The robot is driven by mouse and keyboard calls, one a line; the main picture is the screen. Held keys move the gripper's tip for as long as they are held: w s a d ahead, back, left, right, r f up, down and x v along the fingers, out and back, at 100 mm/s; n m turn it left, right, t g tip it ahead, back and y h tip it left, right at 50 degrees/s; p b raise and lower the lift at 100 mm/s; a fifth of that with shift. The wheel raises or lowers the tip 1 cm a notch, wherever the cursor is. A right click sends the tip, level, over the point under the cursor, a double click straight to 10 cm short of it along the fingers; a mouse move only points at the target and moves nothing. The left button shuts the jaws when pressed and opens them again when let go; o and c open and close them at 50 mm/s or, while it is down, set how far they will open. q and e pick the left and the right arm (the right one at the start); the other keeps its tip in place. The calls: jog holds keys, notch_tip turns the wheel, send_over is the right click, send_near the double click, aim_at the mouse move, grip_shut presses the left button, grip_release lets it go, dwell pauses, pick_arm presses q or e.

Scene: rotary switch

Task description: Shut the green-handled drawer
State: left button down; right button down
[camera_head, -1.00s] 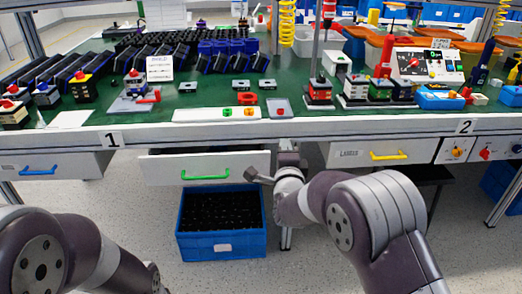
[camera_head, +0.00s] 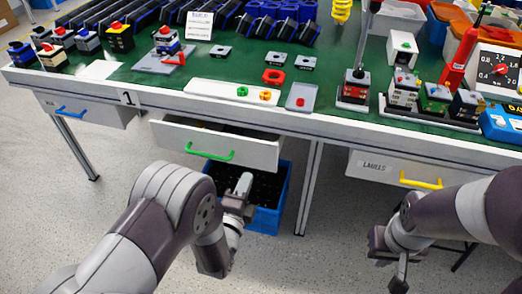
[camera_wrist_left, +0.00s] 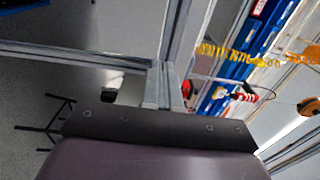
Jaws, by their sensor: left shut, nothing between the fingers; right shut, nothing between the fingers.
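The green-handled drawer (camera_head: 255,150) hangs pulled out under the bench's left part, its inside partly visible over the front. Its green handle (camera_head: 210,154) is on the front panel. My left gripper (camera_head: 244,184) is shut and empty, just below and right of the green handle in the picture; I cannot tell if it touches the drawer. My right gripper (camera_head: 398,278) is shut and empty, low at the right, apart from this drawer. The left wrist view shows mostly table frame and floor; the drawer is not clear there.
A blue crate (camera_head: 284,200) stands on the floor below the drawer, partly behind my left gripper. A blue-handled drawer (camera_head: 90,108) is at the left and a yellow-handled drawer (camera_head: 385,172) at the right. The green bench top (camera_head: 330,75) holds several switch parts.

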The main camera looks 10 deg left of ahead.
pick_arm(q)
jog(key=b, duration=0.3)
send_near(260, 144)
jog(key=w, duration=0.5)
jog(key=shift+w+d, duration=0.25)
jog(key=shift+d, duration=0.1)
jog(key=shift+w+r, duration=0.15)
jog(key=shift+w, duration=0.55)
jog(key=shift+w+d+b, duration=0.15)
jog(key=shift+w+b, duration=0.4)
jog(key=shift+w, duration=0.75)
jog(key=shift+s, duration=0.1)
